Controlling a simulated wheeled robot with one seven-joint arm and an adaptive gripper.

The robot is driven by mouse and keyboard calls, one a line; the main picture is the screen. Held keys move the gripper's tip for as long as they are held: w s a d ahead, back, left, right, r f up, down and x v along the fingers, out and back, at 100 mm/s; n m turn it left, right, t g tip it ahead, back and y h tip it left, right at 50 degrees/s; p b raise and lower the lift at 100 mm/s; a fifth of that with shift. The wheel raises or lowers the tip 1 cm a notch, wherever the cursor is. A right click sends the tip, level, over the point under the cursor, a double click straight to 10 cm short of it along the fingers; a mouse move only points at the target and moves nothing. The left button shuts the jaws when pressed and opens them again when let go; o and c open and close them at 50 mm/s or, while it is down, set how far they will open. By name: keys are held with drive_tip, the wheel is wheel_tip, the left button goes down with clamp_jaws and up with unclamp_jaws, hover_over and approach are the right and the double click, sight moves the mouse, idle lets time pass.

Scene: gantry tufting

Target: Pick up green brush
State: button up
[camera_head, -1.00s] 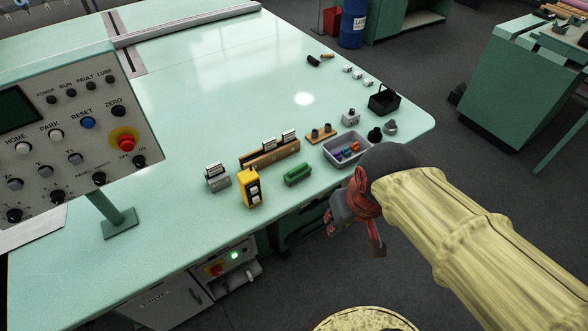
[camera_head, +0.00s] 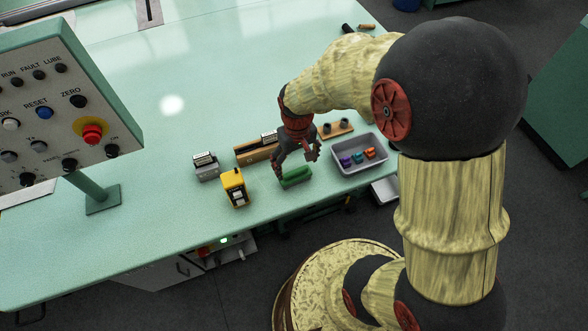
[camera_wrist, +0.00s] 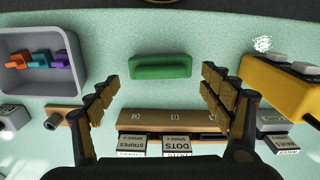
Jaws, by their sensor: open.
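The green brush (camera_head: 296,176) lies on the pale green table near its front edge. In the wrist view the green brush (camera_wrist: 161,66) sits ahead of and between the fingers, apart from them. My gripper (camera_head: 297,165) is open and empty, above the brush in the head view. Its two fingers also show spread wide in the wrist view (camera_wrist: 158,90). In the head view the gripper hides part of the brush's upper side.
A grey tray (camera_head: 364,163) with several small coloured pieces stands right of the brush. A yellow device (camera_head: 234,187) stands to its left. A wooden block (camera_head: 256,153) with labelled cards lies behind. The control panel (camera_head: 62,120) stands at the left.

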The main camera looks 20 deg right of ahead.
sight(295, 171)
drive_tip(key=o, duration=0.4)
wheel_tip(295, 171, down, 3)
drive_tip(key=shift+w+f+b, duration=0.1)
drive_tip(key=shift+f+b, duration=0.05)
drive_tip(key=shift+b, duration=0.4)
drive_tip(key=f, duration=0.1)
drive_tip(key=f+b, duration=0.1)
drive_tip(key=f, duration=0.2)
drive_tip(key=shift+w, duration=0.25)
drive_tip(key=shift+r, duration=0.15)
drive_tip(key=shift+c, duration=0.3)
drive_tip(key=c, duration=1.1)
